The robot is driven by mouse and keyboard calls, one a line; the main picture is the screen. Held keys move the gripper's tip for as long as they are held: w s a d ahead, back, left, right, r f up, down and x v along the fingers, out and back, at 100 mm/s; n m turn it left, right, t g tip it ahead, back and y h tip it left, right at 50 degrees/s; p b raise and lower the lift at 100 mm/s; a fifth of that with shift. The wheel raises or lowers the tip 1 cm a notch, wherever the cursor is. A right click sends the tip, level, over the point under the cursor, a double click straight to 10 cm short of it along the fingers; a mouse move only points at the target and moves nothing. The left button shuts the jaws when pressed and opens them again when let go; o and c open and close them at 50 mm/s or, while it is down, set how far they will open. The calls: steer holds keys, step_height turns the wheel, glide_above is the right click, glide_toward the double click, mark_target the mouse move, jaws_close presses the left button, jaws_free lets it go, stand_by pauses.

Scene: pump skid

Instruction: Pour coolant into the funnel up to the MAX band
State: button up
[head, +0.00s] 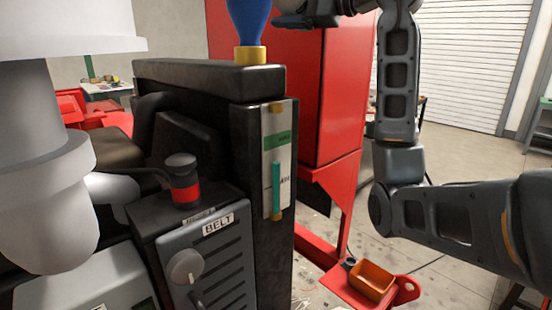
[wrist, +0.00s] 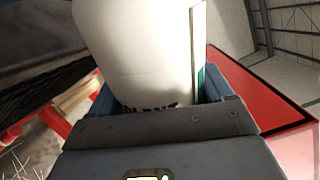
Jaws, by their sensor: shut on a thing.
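The blue funnel (head: 248,18) sits in a brass neck (head: 250,55) on top of the black tank (head: 205,78); its upper part is cut off by the head view's top edge. The sight gauge (head: 283,115) on the tank's face has a green band (head: 278,140). A teal column (head: 277,188) in it ends a little below that band. My gripper (head: 305,16) is at the top edge, right of the funnel, mostly out of the head view. In the wrist view it is shut on a white container (wrist: 140,50) with partly hidden lettering and a teal strip at its right. Any pouring stream is not visible.
A red cabinet (head: 345,100) stands close behind the tank, below my arm. A belt guard (head: 215,255) and a red-banded knob (head: 182,180) are in front of the tank. An orange bin (head: 372,280) sits low on a red bracket. Open floor lies to the right.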

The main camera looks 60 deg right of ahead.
steer(key=shift+d+r+n+b, duration=0.2)
steer(key=shift+r+n+b, duration=0.4)
steer(key=shift+r+n, duration=0.15)
stand_by(2.7)
steer(key=shift+b, duration=0.5)
stand_by(1.6)
steer(key=shift+r+n, duration=0.2)
steer(key=shift+n, duration=0.05)
stand_by(0.9)
steer(key=shift+f+b, duration=0.1)
steer(key=shift+b, duration=0.35)
stand_by(0.8)
